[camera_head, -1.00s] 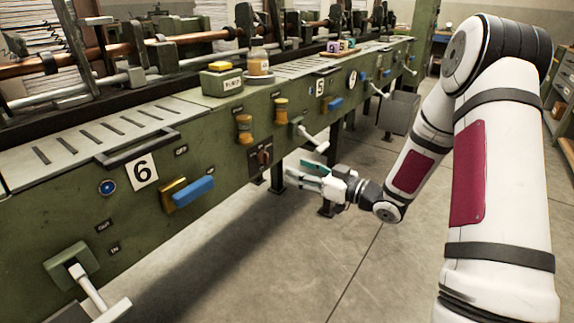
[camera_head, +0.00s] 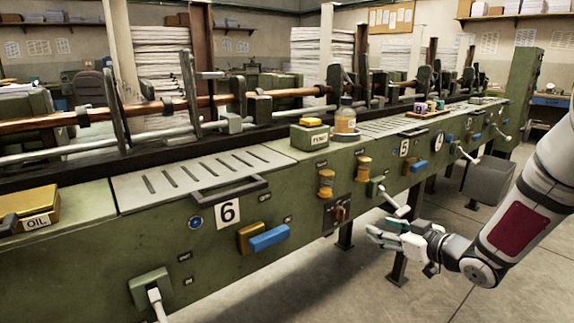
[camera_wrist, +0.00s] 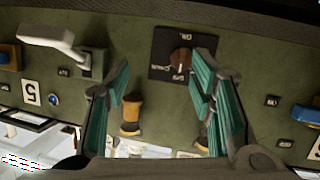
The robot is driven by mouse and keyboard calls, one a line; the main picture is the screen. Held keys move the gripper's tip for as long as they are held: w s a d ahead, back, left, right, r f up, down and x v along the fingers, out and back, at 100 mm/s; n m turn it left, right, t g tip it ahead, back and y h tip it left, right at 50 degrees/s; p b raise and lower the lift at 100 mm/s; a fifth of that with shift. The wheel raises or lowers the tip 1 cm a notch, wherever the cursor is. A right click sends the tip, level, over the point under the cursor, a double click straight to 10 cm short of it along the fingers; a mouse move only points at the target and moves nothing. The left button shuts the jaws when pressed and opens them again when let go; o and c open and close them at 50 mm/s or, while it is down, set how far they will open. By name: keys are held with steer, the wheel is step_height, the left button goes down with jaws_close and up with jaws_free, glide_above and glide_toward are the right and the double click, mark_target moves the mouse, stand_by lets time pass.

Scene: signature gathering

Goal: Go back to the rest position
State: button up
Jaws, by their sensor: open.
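My gripper (camera_head: 385,234) is at the end of my white arm, in front of the green machine (camera_head: 290,215), at the lower right of the head view. In the wrist view its two teal-padded fingers (camera_wrist: 163,100) stand apart with nothing between them. That view is upside down and faces the machine's front panel. The switch also shows in the head view (camera_head: 338,213), left of my gripper.
A white lever (camera_head: 393,203) sticks out of the panel close to my gripper. Another white lever (camera_head: 157,303) is at the lower left. The floor (camera_head: 350,295) in front is clear near my gripper.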

steer(key=s+d+r+m+g+h, duration=0.25)
steer(key=s+r+h, duration=0.2)
steer(key=s, duration=0.25)
steer(key=s+d+r+m+g+h, duration=0.1)
steer(key=s+r+m+g+h, duration=0.3)
steer(key=s, duration=0.4)
steer(key=s+a+r+g+y, duration=0.1)
steer(key=s+a+g, duration=0.35)
steer(key=s, duration=1.05)
steer(key=s+a+g+y, duration=0.15)
steer(key=s+a, duration=0.55)
steer(key=s, duration=0.9)
step_height(320, 180, up, 30)
steer(key=t+p, duration=0.3)
steer(key=p, duration=2.5)
steer(key=shift+w+d, duration=0.3)
steer(key=shift+w, duration=0.1)
steer(key=shift+r+m, duration=0.1)
steer(key=shift+m, duration=0.15)
